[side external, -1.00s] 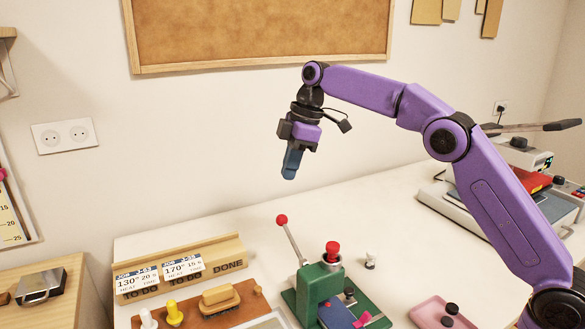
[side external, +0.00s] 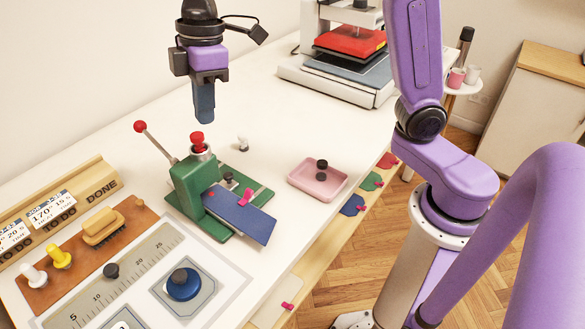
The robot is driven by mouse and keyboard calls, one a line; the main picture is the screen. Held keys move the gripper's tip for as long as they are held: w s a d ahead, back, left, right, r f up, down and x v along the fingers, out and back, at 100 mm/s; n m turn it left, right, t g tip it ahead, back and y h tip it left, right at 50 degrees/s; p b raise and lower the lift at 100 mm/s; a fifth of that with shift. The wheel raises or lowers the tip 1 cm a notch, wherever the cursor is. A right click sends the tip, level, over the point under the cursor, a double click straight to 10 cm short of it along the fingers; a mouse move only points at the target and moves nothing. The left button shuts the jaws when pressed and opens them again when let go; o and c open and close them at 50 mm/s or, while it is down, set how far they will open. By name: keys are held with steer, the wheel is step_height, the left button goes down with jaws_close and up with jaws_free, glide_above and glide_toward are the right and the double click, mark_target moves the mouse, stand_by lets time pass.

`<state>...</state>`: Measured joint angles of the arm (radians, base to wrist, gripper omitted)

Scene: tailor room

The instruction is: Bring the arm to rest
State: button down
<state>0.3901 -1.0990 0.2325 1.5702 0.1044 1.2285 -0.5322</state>
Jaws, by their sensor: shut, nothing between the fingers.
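My gripper (side external: 204,108) hangs in the air at the upper left of the side external view, pointing down. Its blue fingers are shut with nothing between them. It is above and apart from the green press (side external: 200,190), which has a red-knobbed lever (side external: 141,127) and a red top knob (side external: 197,140). My purple arm runs along the right side of the view; the links joining it to the gripper are out of the picture at the top.
A blue piece (side external: 240,215) lies on the green press. A pink tray (side external: 318,181) holds a dark knobbed thing. A heat press (side external: 345,60) stands at the back. A card rack (side external: 60,205) and brown brush board (side external: 90,250) are at left.

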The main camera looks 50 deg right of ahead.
steer(key=s+d+f, duration=0.4)
steer(key=s+d, duration=0.4)
steer(key=s, duration=0.4)
steer(key=s+d+f+m+h, duration=0.1)
steer(key=s+d+f, duration=0.4)
steer(key=s+d, duration=0.3)
steer(key=s, duration=0.4)
steer(key=shift+f, duration=0.2)
steer(key=shift+w, duration=0.1)
